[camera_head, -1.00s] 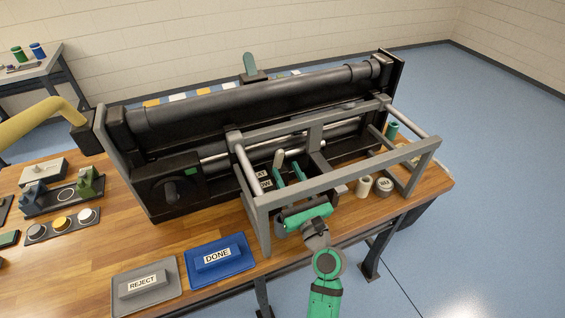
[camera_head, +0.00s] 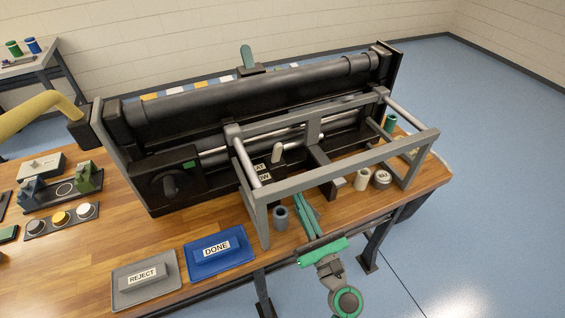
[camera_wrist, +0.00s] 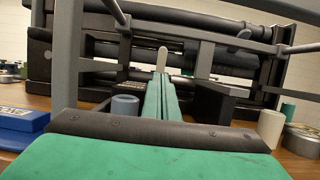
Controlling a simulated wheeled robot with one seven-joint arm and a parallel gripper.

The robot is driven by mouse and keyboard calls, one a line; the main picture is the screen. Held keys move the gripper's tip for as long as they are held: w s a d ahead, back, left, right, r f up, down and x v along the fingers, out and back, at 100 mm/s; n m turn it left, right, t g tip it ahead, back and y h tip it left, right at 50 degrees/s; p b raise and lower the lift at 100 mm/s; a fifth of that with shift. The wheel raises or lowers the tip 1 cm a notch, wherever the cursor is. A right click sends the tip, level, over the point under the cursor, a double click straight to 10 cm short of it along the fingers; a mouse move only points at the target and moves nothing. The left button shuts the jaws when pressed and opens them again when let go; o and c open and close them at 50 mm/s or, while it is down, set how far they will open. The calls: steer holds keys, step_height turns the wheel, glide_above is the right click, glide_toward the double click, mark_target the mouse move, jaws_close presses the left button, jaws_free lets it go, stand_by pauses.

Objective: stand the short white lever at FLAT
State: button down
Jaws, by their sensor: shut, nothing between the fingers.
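The short white lever (camera_head: 277,152) stands roughly upright on the dark machine, behind the grey frame. Two white labels (camera_head: 261,173) sit just left of it, partly hidden by the frame; one ends in "AT" and the lower one in "OW". My gripper (camera_head: 301,199) is shut and empty, low in front of the lever and apart from it, near the table's front edge. In the wrist view the green fingers (camera_wrist: 160,98) lie together, and the lever's rounded white tip (camera_wrist: 162,57) shows just beyond them; its base is hidden there.
The grey frame (camera_head: 330,170) surrounds the space before the lever. A grey-blue cylinder (camera_head: 281,218) stands left of my fingers. A cream cylinder (camera_head: 362,180) and a round tin (camera_head: 382,180) stand to the right. The blue DONE tray (camera_head: 220,262) is at the left.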

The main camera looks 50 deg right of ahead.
mark_target(278, 150)
steer(key=shift+s+a, duration=0.15)
steer(key=shift+s, duration=0.1)
steer(key=x, duration=1.3)
steer(key=shift+w+r, duration=0.15)
steer(key=shift+w, duration=0.2)
steer(key=shift+w+d+r, duration=0.8)
steer(key=shift+w+r, duration=0.2)
steer(key=shift+w, duration=0.1)
steer(key=s+a, duration=0.6)
steer(key=s, duration=0.6)
steer(key=shift+s+a, duration=0.2)
steer(key=shift+s, duration=0.05)
